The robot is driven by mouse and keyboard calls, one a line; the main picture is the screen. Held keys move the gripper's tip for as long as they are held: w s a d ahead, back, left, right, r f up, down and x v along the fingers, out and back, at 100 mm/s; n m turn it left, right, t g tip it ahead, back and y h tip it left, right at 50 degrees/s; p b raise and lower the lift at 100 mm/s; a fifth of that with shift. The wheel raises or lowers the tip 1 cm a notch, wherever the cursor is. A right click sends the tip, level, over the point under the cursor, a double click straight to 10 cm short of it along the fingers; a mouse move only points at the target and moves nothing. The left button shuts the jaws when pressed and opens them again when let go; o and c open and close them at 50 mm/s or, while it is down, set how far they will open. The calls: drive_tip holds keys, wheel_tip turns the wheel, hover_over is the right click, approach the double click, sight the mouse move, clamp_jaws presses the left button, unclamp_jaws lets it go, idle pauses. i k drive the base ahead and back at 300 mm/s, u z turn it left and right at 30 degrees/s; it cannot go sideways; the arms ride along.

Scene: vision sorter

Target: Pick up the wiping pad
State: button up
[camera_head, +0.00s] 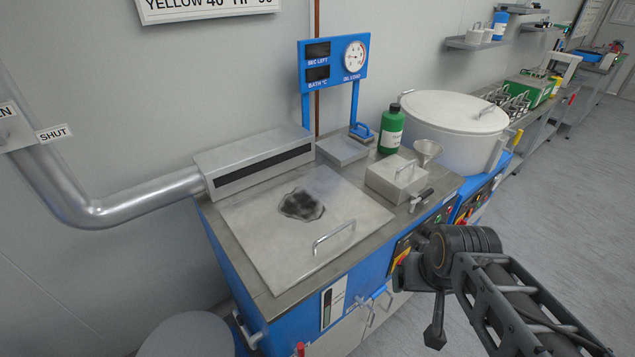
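A small blue block with a looped handle (362,131) lies at the back of the bench, by the foot of the gauge stand's right post. It looks like the wiping pad, but it is too small to be certain. My dark arm comes in from the lower right, in front of the bench. The end of it, where my gripper (435,336) seems to be, hangs down over the floor, well apart from the blue block. The fingers are not clear, and I see nothing held.
A square lid (255,235) with a dark smudge and a handle covers the bench's front left. A green bottle (391,130), a metal funnel (427,149) and a grey handled box (390,187) stand near the blue block. A large round lidded vessel (455,115) stands right. The floor at right is clear.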

sight(364, 136)
drive_tip(key=z, duration=1)
drive_tip(key=k, duration=1.3)
drive_tip(key=z, duration=0.95)
drive_tip(key=i, duration=1.3)
drive_tip(key=u, duration=0.5)
drive_tip(key=i, duration=1.65)
drive_tip(key=u, duration=1.9)
drive_tip(key=i, duration=1.05)
drive_tip(key=u, duration=1)
